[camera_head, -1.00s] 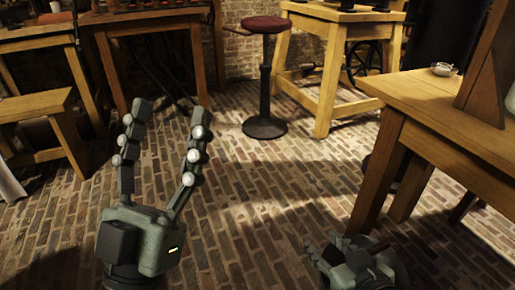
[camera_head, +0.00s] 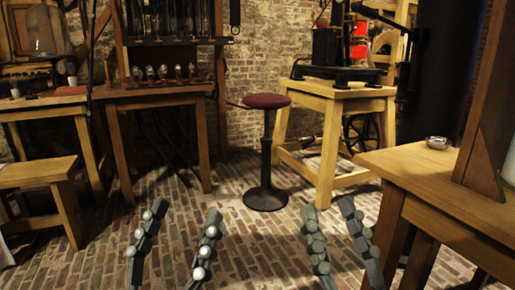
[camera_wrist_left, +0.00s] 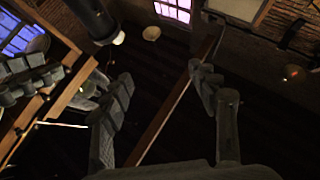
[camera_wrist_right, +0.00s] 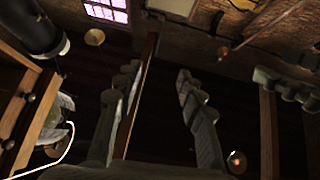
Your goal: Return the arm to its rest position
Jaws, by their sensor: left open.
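My left gripper (camera_head: 184,212) stands at the bottom of the head view, its two fingers pointing up and spread apart. It is open and empty. Its fingers also show apart in the left wrist view (camera_wrist_left: 160,74). My right gripper (camera_head: 328,207) is to the right of it, fingers also up and apart, with nothing between them. The right wrist view shows its fingers with a clear gap (camera_wrist_right: 157,71). Both grippers appear over the brick floor, clear of the furniture. The arms behind them are mostly out of view.
A wooden table (camera_head: 420,176) with a small dish (camera_head: 437,143) is close on the right. A red-topped stool (camera_head: 266,101) stands ahead. A dark wooden table (camera_head: 160,92) and a low bench (camera_head: 38,172) are at left. The brick floor (camera_head: 240,240) between is open.

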